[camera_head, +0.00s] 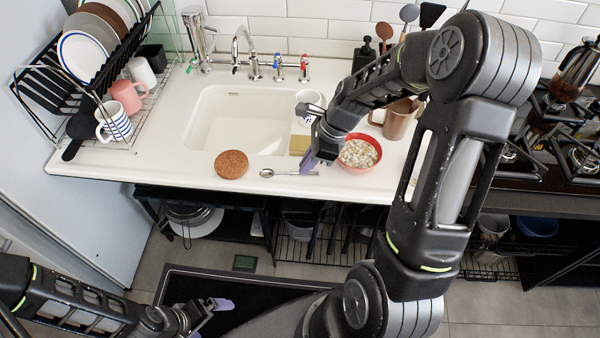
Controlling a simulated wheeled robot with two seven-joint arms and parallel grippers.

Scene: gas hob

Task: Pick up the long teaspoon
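The long teaspoon (288,173) is silver and lies flat on the white counter at the front edge of the sink. Its bowl is at the left and its handle runs right. My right gripper (311,161), with purple fingertips, is just above and behind the handle's right end. I see no clear gap between its fingers, and I cannot tell whether it touches the spoon. My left gripper (210,316) is low at the bottom of the view, far from the counter, with its purple fingertips apart and nothing between them.
A red bowl of food (359,152) stands close to the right gripper. A round cork mat (231,164) lies left of the spoon. Behind are the sink (235,118), a white mug (310,104) and a brown mug (398,118). A dish rack (100,100) stands at left.

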